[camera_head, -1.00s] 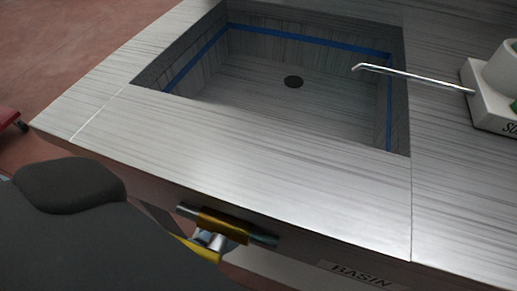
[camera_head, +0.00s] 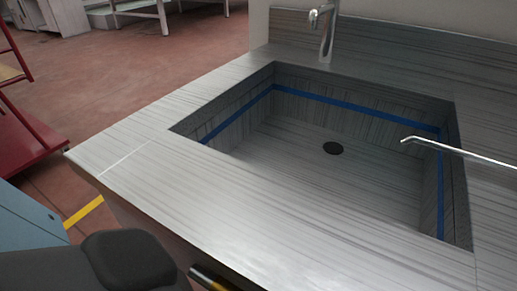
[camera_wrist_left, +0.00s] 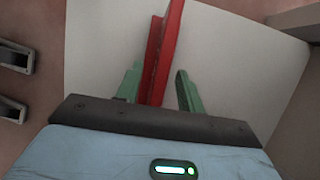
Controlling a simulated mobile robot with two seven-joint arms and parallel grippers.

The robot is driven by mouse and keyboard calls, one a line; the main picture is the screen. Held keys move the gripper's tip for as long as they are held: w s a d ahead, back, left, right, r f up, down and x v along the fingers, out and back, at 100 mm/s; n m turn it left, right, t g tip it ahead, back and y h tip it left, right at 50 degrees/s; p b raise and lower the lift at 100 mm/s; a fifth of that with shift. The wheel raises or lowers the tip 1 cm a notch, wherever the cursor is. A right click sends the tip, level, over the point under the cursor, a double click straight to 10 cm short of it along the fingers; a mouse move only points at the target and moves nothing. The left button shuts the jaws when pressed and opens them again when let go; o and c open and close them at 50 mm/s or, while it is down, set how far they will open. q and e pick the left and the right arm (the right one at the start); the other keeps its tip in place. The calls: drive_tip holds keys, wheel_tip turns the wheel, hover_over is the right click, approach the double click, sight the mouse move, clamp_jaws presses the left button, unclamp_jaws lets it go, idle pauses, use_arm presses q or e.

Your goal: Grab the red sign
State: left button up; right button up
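A red upright piece (camera_wrist_left: 163,55), seen nearly edge-on, shows in the left wrist view. It may be the red sign, but no face or lettering can be read. My left gripper (camera_wrist_left: 160,88) has its two green fingers apart, with the lower part of the red piece between them. The piece is close to the left finger, and a gap shows on the right finger's side. I cannot tell whether it touches the left finger. My right gripper is in neither view.
A grey counter (camera_head: 215,205) with a sunken basin (camera_head: 300,165) fills much of the head view. A faucet (camera_head: 327,32) stands behind it, and a thin metal spout (camera_head: 460,152) reaches over it. A red cart (camera_head: 25,135) stands left. A white panel (camera_wrist_left: 230,50) lies behind the red piece.

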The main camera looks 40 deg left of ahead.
use_arm(q)
drive_tip(key=b+x, duration=0.1)
drive_tip(key=x, duration=0.2)
drive_tip(key=shift+d, duration=0.1)
drive_tip(key=shift+f+b, duration=0.4)
drive_tip(key=shift+r, duration=0.1)
drive_tip(key=c, duration=0.8)
clamp_jaws()
